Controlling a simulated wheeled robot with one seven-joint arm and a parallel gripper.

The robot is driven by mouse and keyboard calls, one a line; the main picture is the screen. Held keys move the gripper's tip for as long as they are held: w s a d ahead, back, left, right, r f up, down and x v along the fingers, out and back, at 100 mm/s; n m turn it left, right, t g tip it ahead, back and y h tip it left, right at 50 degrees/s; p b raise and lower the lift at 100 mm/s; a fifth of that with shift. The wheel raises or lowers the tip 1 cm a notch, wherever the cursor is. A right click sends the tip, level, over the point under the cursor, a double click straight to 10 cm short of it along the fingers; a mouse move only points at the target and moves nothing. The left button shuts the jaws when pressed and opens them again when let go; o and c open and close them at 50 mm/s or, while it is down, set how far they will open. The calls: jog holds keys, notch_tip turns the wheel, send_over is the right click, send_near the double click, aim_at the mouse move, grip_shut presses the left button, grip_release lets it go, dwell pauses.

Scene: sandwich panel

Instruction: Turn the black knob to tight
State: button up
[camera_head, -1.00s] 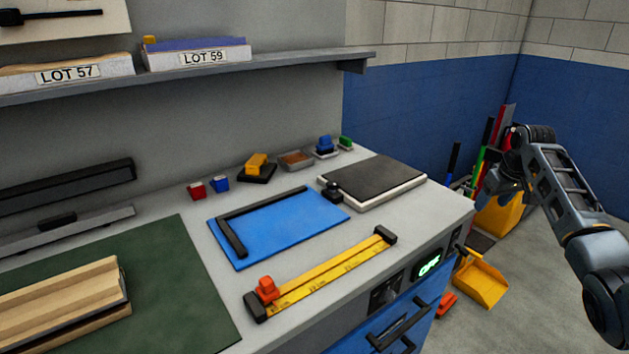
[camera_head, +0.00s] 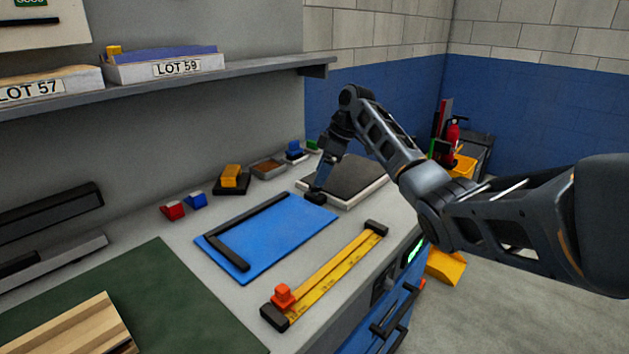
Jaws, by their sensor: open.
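A small black knob-like piece (camera_head: 314,198) sits at the far right corner of the blue board (camera_head: 285,235), beside the dark-topped plate (camera_head: 350,176). I cannot read any mark on it or tell how far it is turned. My gripper (camera_head: 319,188) points down from the end of my arm right over this piece and partly covers it. The jaws are open, but they are small and dark here. I cannot tell whether they touch the piece or stand around it.
A yellow ruler (camera_head: 335,275) with an orange slider (camera_head: 283,296) lies in front of the board. Red (camera_head: 173,211) and blue (camera_head: 196,201) blocks, a yellow-topped block (camera_head: 231,178) and a small tray (camera_head: 268,169) stand behind it. A shelf (camera_head: 230,72) with lot boxes hangs above.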

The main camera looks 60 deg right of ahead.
aim_at(316, 189)
jog(key=shift+x, duration=1.8)
jog(key=shift+s+d, duration=0.1)
jog(key=c, duration=1)
jog(key=shift+c, duration=0.3)
